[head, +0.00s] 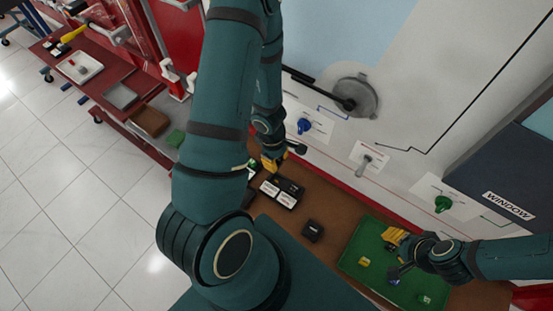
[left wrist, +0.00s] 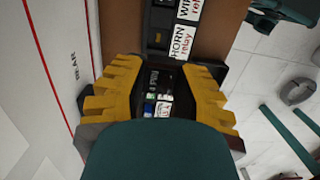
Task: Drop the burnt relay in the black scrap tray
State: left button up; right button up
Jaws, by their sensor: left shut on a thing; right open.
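My left gripper (head: 272,162) is above the far end of the black relay box (head: 290,186) with white labels. The left wrist view shows its yellow fingers (left wrist: 158,100) shut on a dark block (left wrist: 153,78), seemingly a relay; I cannot tell whether it is burnt or still seated in the box. The labels HORN and WIPER show on the box there. A dark shape (head: 248,199) left of the box is mostly hidden by my left arm; I cannot tell if it is the scrap tray. My right gripper (head: 396,240) is open over the green mat (head: 352,262).
A small black block (head: 312,231) sits on the brown bench between the box and mat. Small parts lie on the mat. A panel with a blue knob (head: 304,126) and green knob (head: 442,203) rises behind. A red cart (head: 110,75) holds a white tray (head: 98,67).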

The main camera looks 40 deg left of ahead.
aim_at(278, 161)
pick_arm(q)
jog(key=shift+r+p, duration=0.5)
jog(key=shift+r, duration=0.2)
jog(key=shift+r+p, duration=0.7)
jog(key=shift+r, duration=0.65)
